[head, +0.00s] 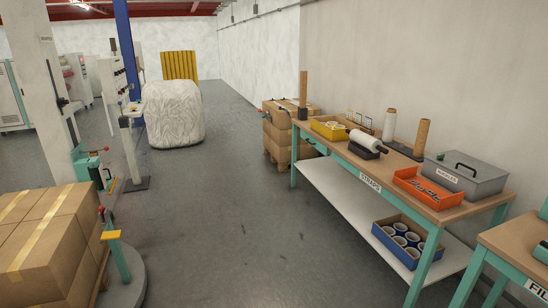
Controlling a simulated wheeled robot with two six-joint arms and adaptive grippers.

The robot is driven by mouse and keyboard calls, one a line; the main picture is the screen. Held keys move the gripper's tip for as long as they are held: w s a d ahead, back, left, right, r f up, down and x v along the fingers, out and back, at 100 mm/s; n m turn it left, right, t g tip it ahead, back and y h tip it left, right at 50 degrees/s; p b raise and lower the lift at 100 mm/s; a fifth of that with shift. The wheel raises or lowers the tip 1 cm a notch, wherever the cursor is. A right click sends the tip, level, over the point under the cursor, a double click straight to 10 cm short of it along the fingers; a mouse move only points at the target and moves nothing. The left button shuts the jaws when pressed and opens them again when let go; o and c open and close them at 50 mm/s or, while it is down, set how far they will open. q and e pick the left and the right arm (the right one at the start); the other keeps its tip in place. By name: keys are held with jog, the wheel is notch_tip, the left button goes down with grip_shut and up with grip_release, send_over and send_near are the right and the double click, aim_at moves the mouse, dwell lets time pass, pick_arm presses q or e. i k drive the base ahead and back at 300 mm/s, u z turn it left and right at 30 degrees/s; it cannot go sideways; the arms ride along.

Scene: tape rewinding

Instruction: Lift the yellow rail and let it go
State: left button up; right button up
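A short yellow bar (110,235) sits on top of a teal post (121,262) at the lower left, beside the stacked cartons. It is the nearest thing in view that could be the yellow rail. A yellow slatted panel (180,65) stands far back behind a white wrapped bale; I cannot tell which of the two is the rail. Neither of my grippers shows in the head view, and nothing is seen touching either yellow thing.
A workbench (365,168) with tape rolls, an orange tray (428,187) and a grey toolbox (466,176) lines the right wall. A wrapped bale (173,112) stands behind. The middle floor is clear.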

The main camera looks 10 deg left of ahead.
aim_at(111, 191)
jog(key=u, duration=0.4)
jog(key=i, duration=3.1)
jog(key=u, duration=1.35)
jog(key=i, duration=2.45)
jog(key=u, duration=0.55)
jog(key=i, duration=0.3)
jog(key=u, duration=0.2)
